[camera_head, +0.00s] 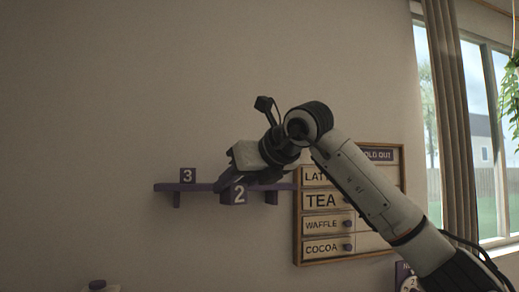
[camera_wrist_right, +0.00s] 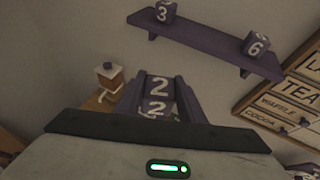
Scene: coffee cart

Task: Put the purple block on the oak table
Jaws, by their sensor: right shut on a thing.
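A purple block with a white 2 (camera_head: 239,194) is held by my right gripper (camera_head: 243,182), which is shut on it in front of the wall shelf. In the right wrist view the block (camera_wrist_right: 157,84) sits between the two purple-looking fingers, with white 2s on two faces. The block is in the air, apart from the shelf as seen in the wrist view. A brown wooden surface (camera_wrist_right: 98,100), possibly the oak table, shows in part at the left of the wrist view. My left gripper is not in view.
A purple wall shelf (camera_head: 200,187) bears a block marked 3 (camera_head: 188,175) and, in the wrist view, a block marked 6 (camera_wrist_right: 256,44). A wooden menu board (camera_head: 297,230) hangs to the right. A small container (camera_wrist_right: 109,75) stands at left in the wrist view.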

